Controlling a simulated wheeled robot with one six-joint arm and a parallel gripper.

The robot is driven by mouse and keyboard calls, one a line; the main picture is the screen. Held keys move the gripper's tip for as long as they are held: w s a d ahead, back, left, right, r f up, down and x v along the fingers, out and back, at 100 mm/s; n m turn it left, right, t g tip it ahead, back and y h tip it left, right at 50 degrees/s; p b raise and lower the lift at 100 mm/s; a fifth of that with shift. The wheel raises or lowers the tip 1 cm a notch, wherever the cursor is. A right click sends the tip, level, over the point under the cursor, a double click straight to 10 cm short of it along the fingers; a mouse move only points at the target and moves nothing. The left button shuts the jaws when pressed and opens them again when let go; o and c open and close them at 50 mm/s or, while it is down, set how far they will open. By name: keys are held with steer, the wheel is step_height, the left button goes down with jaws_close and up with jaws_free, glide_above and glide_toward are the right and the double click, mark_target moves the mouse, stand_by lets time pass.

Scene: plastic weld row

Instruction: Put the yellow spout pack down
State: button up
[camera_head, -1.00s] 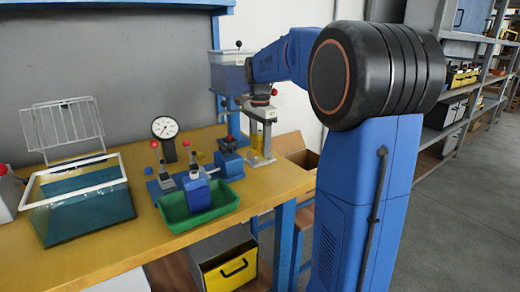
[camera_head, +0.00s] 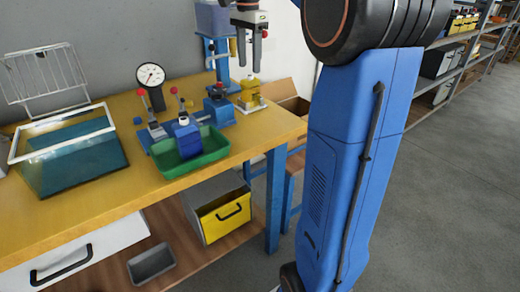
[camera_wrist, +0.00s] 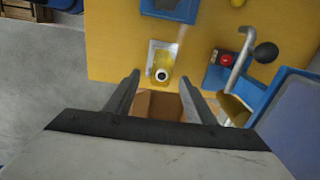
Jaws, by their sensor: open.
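The yellow spout pack (camera_head: 250,92) stands on a small metal plate (camera_head: 258,106) at the right end of the yellow bench. In the wrist view, the pack's yellow top with a round pale-rimmed, dark-centred spout (camera_wrist: 162,74) faces the camera. The metal plate (camera_wrist: 163,48) shows around it. My gripper (camera_head: 249,62) is open and empty above the pack, fingers pointing down. In the wrist view, my gripper (camera_wrist: 160,82) has its two fingers spread wide, with the pack visible between and beyond their tips.
A blue press stand (camera_head: 218,65) is close behind and left of the pack. A blue fixture with red-knobbed levers (camera_head: 184,118) and a green tray (camera_head: 190,158) lie further left. A dial gauge (camera_head: 151,77) and tank (camera_head: 70,163) stand beyond. A cardboard box (camera_head: 284,90) is beside the bench end.

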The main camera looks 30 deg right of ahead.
steer(key=s+a+f+n+t, duration=0.1)
steer(key=s+a+f+n, duration=0.4)
steer(key=s, duration=0.5)
steer(key=s+a+f+n+t, duration=0.2)
steer(key=s+a+f+n, duration=0.3)
steer(key=s+f, duration=0.4)
steer(key=s+a+f+n+t, duration=0.1)
steer(key=s+a+f+n, duration=0.4)
steer(key=s, duration=0.5)
step_height(320, 180, down, 2)
steer(key=shift+s+a+n+t, duration=0.2)
steer(key=shift+s+n+t, duration=0.2)
steer(key=shift+n, duration=0.7)
